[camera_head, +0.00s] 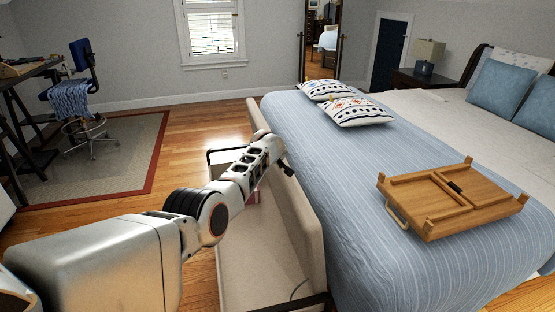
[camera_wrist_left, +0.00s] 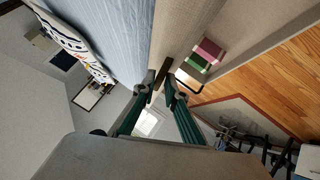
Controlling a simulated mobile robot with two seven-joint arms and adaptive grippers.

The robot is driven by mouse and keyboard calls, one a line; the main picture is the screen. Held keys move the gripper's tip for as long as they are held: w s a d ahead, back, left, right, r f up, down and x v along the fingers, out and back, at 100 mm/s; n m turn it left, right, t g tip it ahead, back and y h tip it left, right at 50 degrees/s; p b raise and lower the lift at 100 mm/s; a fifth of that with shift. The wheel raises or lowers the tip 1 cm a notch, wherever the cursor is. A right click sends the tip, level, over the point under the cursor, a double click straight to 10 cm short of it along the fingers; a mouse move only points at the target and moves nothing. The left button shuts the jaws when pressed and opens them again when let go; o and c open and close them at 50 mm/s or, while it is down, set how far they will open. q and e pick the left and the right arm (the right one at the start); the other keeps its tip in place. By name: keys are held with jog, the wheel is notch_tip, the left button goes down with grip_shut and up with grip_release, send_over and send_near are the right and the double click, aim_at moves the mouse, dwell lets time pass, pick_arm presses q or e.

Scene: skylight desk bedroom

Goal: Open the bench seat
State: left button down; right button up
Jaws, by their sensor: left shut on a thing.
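The bench (camera_head: 260,265) stands along the foot of the bed. Its padded beige seat (camera_head: 308,222) is raised and stands about upright beside the bed, leaving the inside open to view. My left gripper (camera_head: 285,167) reaches across the bench to the seat. In the left wrist view, the gripper (camera_wrist_left: 163,84) is shut on a narrow dark piece at the seat's edge; the beige seat (camera_wrist_left: 184,25) extends beyond it. Pink and green items (camera_wrist_left: 205,54) lie inside the bench. My arm hides part of the bench. My right gripper is in neither view.
The bed (camera_head: 345,190) is close on the right of the seat, with patterned pillows (camera_head: 358,110) and a wooden tray (camera_head: 450,198) on it. Wooden floor is clear left of the bench. A desk chair (camera_head: 82,85) stands on the rug (camera_head: 105,165) farther left.

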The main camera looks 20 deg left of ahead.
pick_arm(q)
jog(key=c, duration=2.2)
grip_release()
jog(key=shift+w+f, duration=0.1)
jog(key=shift+f, duration=0.05)
notch_tip(320, 180, up, 10)
jog(key=shift+r, duration=0.1)
